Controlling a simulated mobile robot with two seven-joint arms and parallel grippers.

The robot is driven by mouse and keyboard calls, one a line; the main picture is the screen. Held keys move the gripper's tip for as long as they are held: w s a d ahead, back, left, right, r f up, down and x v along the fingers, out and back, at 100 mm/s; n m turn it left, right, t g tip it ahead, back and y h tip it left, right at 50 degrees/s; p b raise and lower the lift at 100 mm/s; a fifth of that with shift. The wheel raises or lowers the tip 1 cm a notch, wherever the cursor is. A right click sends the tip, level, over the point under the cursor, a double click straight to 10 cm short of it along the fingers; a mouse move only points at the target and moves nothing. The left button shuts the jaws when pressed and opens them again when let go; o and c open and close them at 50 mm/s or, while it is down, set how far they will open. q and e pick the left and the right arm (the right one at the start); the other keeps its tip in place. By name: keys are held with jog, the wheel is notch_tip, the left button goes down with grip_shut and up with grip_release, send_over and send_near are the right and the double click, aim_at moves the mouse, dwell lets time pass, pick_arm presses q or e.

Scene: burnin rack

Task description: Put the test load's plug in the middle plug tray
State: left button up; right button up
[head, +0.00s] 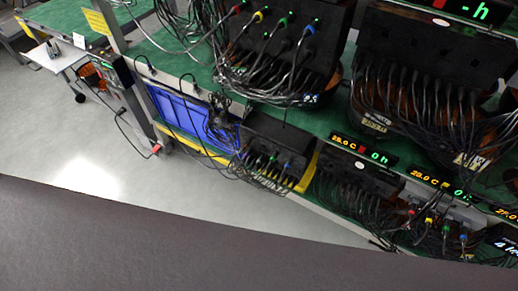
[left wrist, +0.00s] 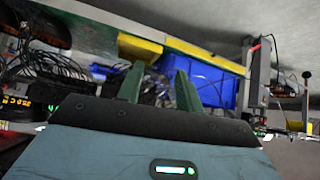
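My left gripper (left wrist: 158,78) shows in the left wrist view with its two green fingers apart. I see nothing held between them. It points toward a blue bin (left wrist: 212,82) and dark cables, with a cluttered patch behind the fingertips. The blue bin also shows in the head view (head: 182,116), on the lower shelf at the rack's left end. My right gripper is in neither view. I cannot make out the test load's plug or tell which thing is the middle plug tray.
The rack's green upper shelf (head: 325,119) carries black units (head: 440,50) with dense cables. More black units (head: 277,141) with hanging cables stand on the lower shelf. A white cart (head: 55,58) stands at the far left. The grey floor (head: 90,130) is open left of the rack.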

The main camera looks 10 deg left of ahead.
pick_arm(q)
jog(key=shift+s+d, duration=0.15)
jog(key=shift+d, duration=0.1)
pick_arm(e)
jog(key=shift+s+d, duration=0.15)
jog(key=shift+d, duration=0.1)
pick_arm(q)
jog(key=shift+a, duration=0.1)
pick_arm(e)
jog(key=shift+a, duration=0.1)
